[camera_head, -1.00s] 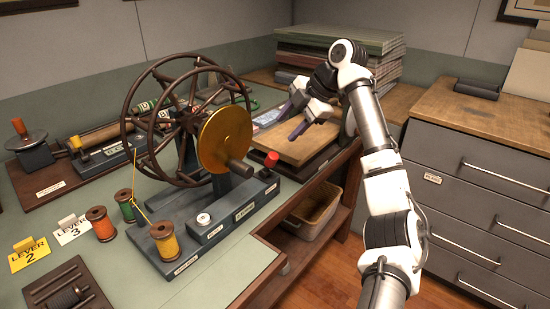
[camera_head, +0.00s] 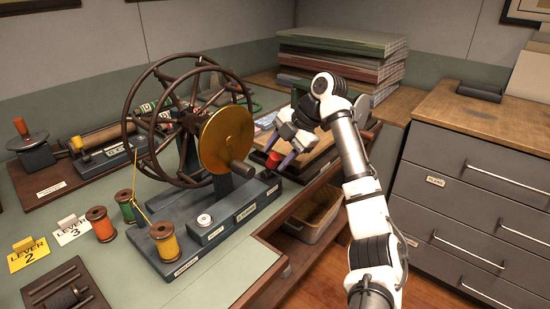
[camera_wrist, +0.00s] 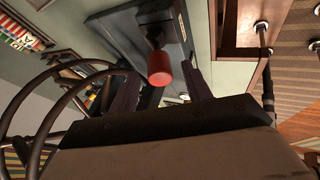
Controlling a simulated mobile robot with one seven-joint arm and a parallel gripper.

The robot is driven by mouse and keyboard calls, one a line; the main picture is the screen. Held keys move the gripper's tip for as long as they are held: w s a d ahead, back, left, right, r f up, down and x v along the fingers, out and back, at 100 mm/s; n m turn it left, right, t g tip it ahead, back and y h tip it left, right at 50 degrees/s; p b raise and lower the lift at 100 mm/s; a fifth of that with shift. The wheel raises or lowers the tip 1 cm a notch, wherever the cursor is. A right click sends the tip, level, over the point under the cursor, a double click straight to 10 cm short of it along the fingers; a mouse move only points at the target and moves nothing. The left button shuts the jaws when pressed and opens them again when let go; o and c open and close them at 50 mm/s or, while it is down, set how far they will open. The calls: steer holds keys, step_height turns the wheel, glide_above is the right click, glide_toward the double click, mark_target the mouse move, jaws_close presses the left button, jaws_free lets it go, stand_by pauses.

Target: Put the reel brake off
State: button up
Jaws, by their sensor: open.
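The reel (camera_head: 190,120) is a dark spoked wheel with a brass disc (camera_head: 227,140) on its near side, mounted on a dark base (camera_head: 210,225). My gripper (camera_head: 278,148) is open at the red knob. In the wrist view the red knob (camera_wrist: 160,68) shows between my two open fingers (camera_wrist: 166,90), with gaps on both sides. I cannot tell whether either finger touches it.
Yellow and white lever cards (camera_head: 28,253) lie on the bench at left. A wooden board (camera_head: 318,150) lies behind my gripper, with stacked books (camera_head: 345,50) beyond. A bin (camera_head: 315,215) sits below the bench edge.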

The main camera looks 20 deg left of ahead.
steer(key=shift+x, duration=0.8)
steer(key=shift+c, duration=0.4)
jaws_close()
